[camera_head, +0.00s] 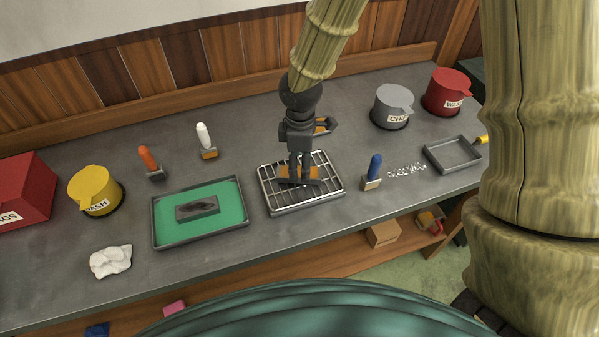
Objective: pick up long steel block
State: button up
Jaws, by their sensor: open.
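A grey oblong block (184,215) with a dark patch on top lies on the green bed of a dark-rimmed tray (156,230). I cannot tell for sure whether it is the long steel block; no other long block shows clearly. My gripper (299,180) points down over the wire rack (322,198), to the right of that tray. It is open, with orange pads low at the rack. The gripper hides the middle of the rack, so I cannot tell whether something lies between its fingers.
Handled tools with orange (147,157), white (203,134) and blue (375,165) grips stand around. A yellow pot (92,188), grey pot (391,101) and red pot (447,88) stand at the sides. A white cloth (110,261) and small grey tray (430,157) lie on the bench.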

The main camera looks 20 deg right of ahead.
aim_at(299, 172)
jog(key=shift+w+a+f+p, duration=0.1)
jog(key=shift+f+p, duration=0.35)
jog(key=shift+f, duration=1.35)
grip_shut()
